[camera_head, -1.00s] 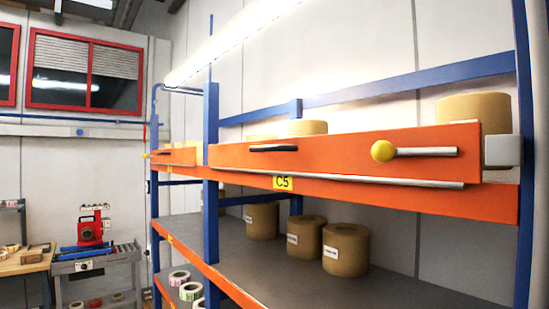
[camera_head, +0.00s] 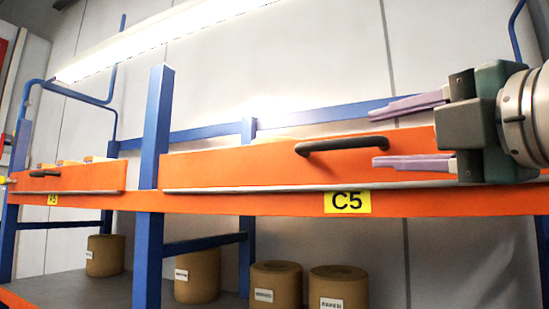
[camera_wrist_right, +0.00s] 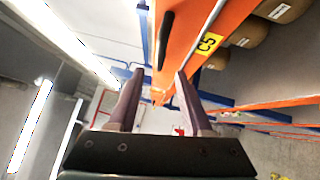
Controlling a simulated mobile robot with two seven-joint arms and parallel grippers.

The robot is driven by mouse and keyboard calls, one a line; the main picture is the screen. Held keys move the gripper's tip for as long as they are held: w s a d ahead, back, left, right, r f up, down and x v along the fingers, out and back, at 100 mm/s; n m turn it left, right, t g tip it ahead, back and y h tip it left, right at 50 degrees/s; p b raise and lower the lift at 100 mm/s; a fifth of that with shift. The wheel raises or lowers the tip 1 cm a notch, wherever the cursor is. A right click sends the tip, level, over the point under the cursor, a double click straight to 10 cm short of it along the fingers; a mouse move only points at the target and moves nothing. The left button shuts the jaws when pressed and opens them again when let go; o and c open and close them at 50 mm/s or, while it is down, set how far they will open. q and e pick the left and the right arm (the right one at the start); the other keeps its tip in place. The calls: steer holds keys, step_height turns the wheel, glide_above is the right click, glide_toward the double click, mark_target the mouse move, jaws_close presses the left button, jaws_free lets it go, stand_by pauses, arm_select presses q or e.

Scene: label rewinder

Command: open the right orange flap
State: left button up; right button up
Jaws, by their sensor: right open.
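The right orange flap (camera_head: 230,167) is a long panel on the shelf front, standing upright above the yellow C5 label (camera_head: 347,202). It looks closed. Its black bar handle (camera_head: 345,145) is on its front. My right gripper (camera_head: 374,138) comes in from the right, open and empty. Its two lilac fingers point left, one above the other, close to the handle's right end; I cannot tell whether they touch it. In the right wrist view the flap (camera_wrist_right: 192,32) and handle (camera_wrist_right: 166,38) lie beyond the open fingers (camera_wrist_right: 159,76). My left gripper is not in view.
A blue post (camera_head: 156,140) separates this flap from the left orange flap (camera_head: 85,179). A grey rod (camera_head: 250,189) runs along the flap's lower edge. Brown rolls (camera_head: 338,288) stand on the shelf below. A bright lamp (camera_head: 150,35) hangs above.

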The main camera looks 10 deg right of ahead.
mark_target(346, 143)
steer(key=p+x, duration=0.5)
steer(key=x, duration=0.3)
steer(key=shift+w+r, duration=0.2)
steer(key=shift+w+a+f, duration=0.1)
steer(key=shift+w, duration=0.45)
steer(key=shift+c, duration=0.2)
jaws_close()
stand_by(0.5)
